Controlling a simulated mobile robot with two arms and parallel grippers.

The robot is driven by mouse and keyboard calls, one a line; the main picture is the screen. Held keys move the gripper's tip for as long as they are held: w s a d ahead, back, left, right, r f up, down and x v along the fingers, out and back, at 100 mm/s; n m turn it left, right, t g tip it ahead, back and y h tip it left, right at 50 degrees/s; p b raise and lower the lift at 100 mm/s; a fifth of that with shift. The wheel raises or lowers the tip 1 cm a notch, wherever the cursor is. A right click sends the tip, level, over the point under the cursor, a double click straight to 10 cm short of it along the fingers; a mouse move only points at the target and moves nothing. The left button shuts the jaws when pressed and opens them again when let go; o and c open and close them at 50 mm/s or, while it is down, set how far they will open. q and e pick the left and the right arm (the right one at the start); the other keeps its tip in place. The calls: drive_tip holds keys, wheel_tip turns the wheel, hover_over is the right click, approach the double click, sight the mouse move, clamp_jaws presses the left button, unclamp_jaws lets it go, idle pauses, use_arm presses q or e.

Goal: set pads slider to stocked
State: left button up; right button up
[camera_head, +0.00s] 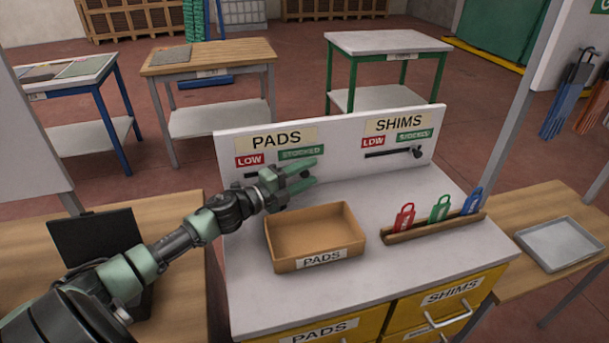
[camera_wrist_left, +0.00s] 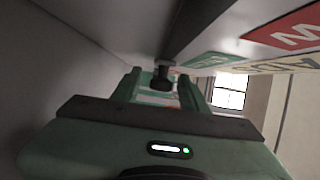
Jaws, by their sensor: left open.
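The PADS panel (camera_head: 277,139) has a red LOW label (camera_head: 249,159) on the left and a green STOCKED label (camera_head: 300,152) on the right. Below them runs a dark slider slot (camera_head: 250,175), mostly hidden by my left gripper (camera_head: 312,172). That gripper is open, with its green fingers pointing right in front of the panel, below STOCKED. In the left wrist view the dark slider knob (camera_wrist_left: 162,82) shows between the two open fingers (camera_wrist_left: 160,90). It looks free of a grip; contact with a finger cannot be told. My right gripper is not in view.
The SHIMS slider knob (camera_head: 417,152) sits at the right end of its slot. A PADS tray (camera_head: 315,264) stands below my gripper. A wooden rack (camera_head: 425,231) with red, green and blue tags is to the right. The grey counter between them is clear.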

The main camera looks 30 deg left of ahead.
sight(304, 176)
use_arm(q)
drive_tip(key=shift+s+a+f, duration=0.1)
drive_tip(key=shift+s, duration=0.1)
drive_tip(key=b+v, duration=0.1)
drive_tip(key=v, duration=0.4)
drive_tip(key=shift+s+b, duration=0.3)
drive_tip(key=shift+b, duration=0.1)
drive_tip(key=shift+v, duration=0.8)
